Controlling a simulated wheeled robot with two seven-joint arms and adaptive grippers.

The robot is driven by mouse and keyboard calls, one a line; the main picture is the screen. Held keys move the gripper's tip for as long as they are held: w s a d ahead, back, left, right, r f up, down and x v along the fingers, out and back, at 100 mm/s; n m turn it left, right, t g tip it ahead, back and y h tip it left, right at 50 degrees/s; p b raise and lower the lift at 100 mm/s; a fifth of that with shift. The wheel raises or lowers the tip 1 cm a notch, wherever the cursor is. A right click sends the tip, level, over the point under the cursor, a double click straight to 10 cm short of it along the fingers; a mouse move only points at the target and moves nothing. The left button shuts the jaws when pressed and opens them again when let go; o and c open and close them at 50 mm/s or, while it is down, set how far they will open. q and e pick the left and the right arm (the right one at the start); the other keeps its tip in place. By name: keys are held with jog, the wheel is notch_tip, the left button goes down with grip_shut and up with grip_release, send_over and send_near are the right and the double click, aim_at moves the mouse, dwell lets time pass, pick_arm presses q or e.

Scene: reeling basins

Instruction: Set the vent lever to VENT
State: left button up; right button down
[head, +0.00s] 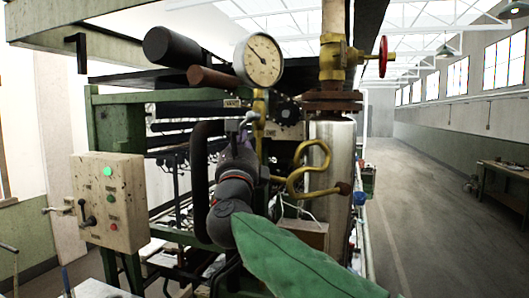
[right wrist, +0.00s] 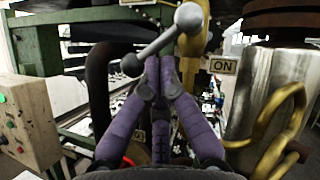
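The vent lever is a grey metal rod with a ball end (right wrist: 155,52), slanting across the top of the right wrist view. Its rounded hub is at upper right, its ball at lower left. In the head view a small grey part of the lever (head: 249,117) shows just above my right gripper (head: 243,137). In the right wrist view the purple fingers of my right gripper (right wrist: 160,68) are drawn together at the tips, right at the rod. I see no clear grip around it and cannot tell whether they touch. My left gripper is not in view.
A small plate (head: 232,104) is near the lever; an ON plate (right wrist: 223,66) is to its right. A pressure gauge (head: 263,60), a brass coiled pipe (head: 309,168) and a steel cylinder (head: 333,150) crowd the right. A control box (head: 108,200) stands left. The floor at right is open.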

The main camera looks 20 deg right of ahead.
jog(key=m+h, duration=0.2)
jog(key=a+m+g+h+b, duration=0.1)
jog(key=m+h, duration=0.1)
jog(key=m, duration=0.1)
jog(key=w+r+m+h+b, duration=0.1)
jog(key=m, duration=0.2)
jog(key=shift+a+r+h, duration=0.1)
jog(key=shift+a+h, duration=0.15)
jog(key=shift+h, duration=0.15)
jog(key=d+f+b+v, duration=0.1)
jog(key=b+v, duration=0.5)
jog(key=v, duration=0.6)
jog(key=shift+d+f, duration=0.3)
jog(key=shift+f, duration=0.35)
jog(key=shift+s, duration=0.1)
